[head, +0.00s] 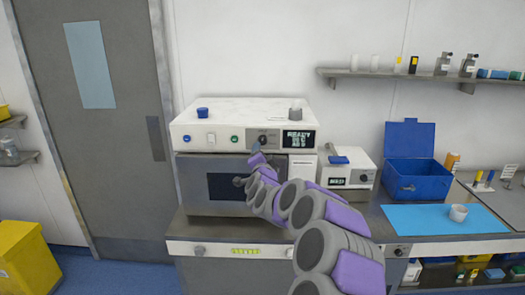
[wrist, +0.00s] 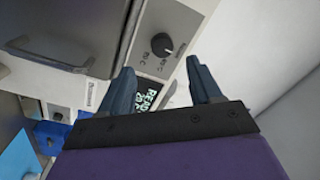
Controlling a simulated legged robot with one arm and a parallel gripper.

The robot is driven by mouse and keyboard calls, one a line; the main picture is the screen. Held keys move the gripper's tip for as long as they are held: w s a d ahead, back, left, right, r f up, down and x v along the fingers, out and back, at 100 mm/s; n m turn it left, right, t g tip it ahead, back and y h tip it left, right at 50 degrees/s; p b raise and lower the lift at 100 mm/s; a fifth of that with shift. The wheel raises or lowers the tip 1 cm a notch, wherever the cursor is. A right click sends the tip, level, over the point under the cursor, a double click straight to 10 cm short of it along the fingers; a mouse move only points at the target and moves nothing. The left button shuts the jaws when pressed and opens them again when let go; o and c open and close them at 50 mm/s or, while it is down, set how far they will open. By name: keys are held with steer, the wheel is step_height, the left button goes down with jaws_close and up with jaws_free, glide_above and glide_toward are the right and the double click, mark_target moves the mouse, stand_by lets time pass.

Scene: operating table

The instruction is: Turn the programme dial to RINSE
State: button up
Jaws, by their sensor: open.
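In the head view the dial (head: 263,139) sits left of the lit display (head: 298,139), whose top line seems to read READY. My gripper (wrist: 160,64) is open and empty, with a finger to each side and no visible contact with the dial. In the head view my gripper (head: 256,149) is small, just below and left of the dial.
Below the panel is the machine's door (head: 195,182) with a dark window. To the right are a small white device (head: 350,168), a blue open box (head: 412,178) and a blue mat (head: 420,220).

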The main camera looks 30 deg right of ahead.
steer(key=p+v, duration=0.1)
steer(key=v, duration=0.8)
steer(key=shift+s+a, duration=0.2)
steer(key=shift+s, duration=0.05)
steer(key=shift+f, duration=0.1)
steer(key=s+a+n+g+y, duration=0.15)
steer(key=a+n+y, duration=0.6)
steer(key=a, duration=0.75)
steer(key=s+a+f+n+g+y, duration=0.4)
steer(key=s+a+f+n, duration=0.1)
steer(key=s+a, duration=0.5)
steer(key=s+f+n+g+h, duration=0.1)
steer(key=s+g, duration=0.5)
steer(key=s, duration=1.2)
steer(key=s+f+n+g+h, duration=0.1)
steer(key=s+f+n+g, duration=0.2)
steer(key=s, duration=1.5)
step_height(320, 180, down, 2)
steer(key=g, duration=0.3)
steer(key=shift+s+d+f, duration=0.2)
